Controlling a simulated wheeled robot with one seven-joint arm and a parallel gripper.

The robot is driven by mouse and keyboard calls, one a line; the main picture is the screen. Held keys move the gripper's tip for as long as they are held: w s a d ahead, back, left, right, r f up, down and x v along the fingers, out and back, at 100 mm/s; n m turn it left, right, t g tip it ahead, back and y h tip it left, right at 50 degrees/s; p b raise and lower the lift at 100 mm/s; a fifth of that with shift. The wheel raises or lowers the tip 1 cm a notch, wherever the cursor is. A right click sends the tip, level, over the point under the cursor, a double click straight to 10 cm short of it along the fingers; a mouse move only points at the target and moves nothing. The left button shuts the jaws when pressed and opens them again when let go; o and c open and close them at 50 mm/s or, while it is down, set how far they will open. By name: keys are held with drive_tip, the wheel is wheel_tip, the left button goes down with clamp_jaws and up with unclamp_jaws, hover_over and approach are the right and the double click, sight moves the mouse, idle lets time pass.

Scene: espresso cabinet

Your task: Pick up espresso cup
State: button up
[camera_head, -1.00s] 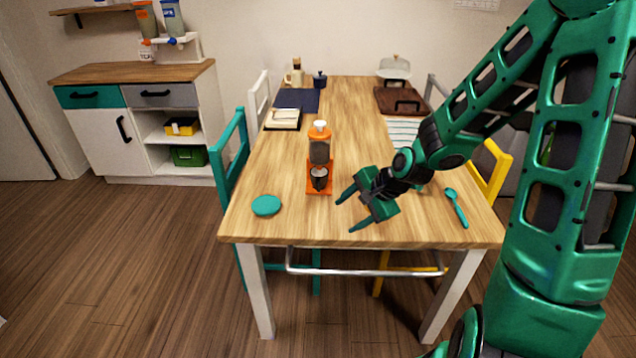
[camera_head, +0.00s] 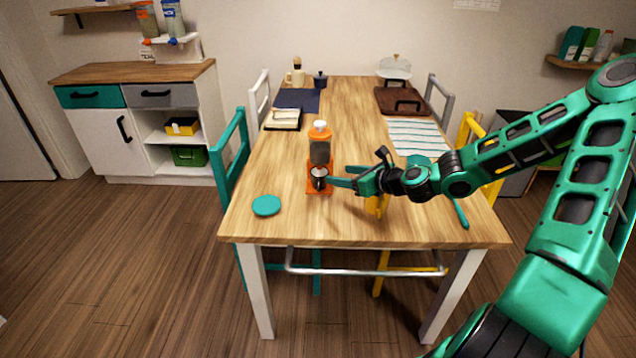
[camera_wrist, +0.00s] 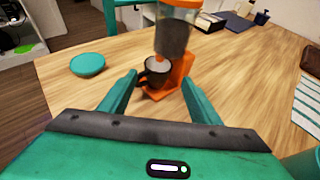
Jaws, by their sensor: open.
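The dark espresso cup (camera_head: 319,178) with a pale inside stands on the base of the orange espresso machine (camera_head: 319,160), under its grey body. In the wrist view the cup (camera_wrist: 155,75) shows between and just beyond my two fingertips, its handle toward the left finger. My gripper (camera_head: 338,177) is open, to the right of the cup and close to it in the head view. The wrist view shows the fingers (camera_wrist: 157,88) apart with nothing held. Whether a finger touches the cup, I cannot tell. A teal saucer-like disc (camera_head: 266,205) lies on the table to the left.
The machine's orange column (camera_wrist: 184,66) rises close behind the cup. A teal spoon (camera_head: 461,213) lies at the right, partly hidden by my arm. A striped cloth (camera_head: 418,138), a brown tray (camera_head: 388,108) and a notebook (camera_head: 283,119) lie farther back.

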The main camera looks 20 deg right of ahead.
sight(319, 182)
drive_tip(key=shift+f+x, duration=0.15)
drive_tip(key=shift+x, duration=1.65)
drive_tip(key=shift+f+x, duration=0.1)
drive_tip(key=shift+x, duration=1.7)
drive_tip(key=shift+s+a, duration=0.15)
drive_tip(key=shift+s, duration=0.05)
drive_tip(key=shift+c, duration=0.3)
drive_tip(key=c, duration=0.8)
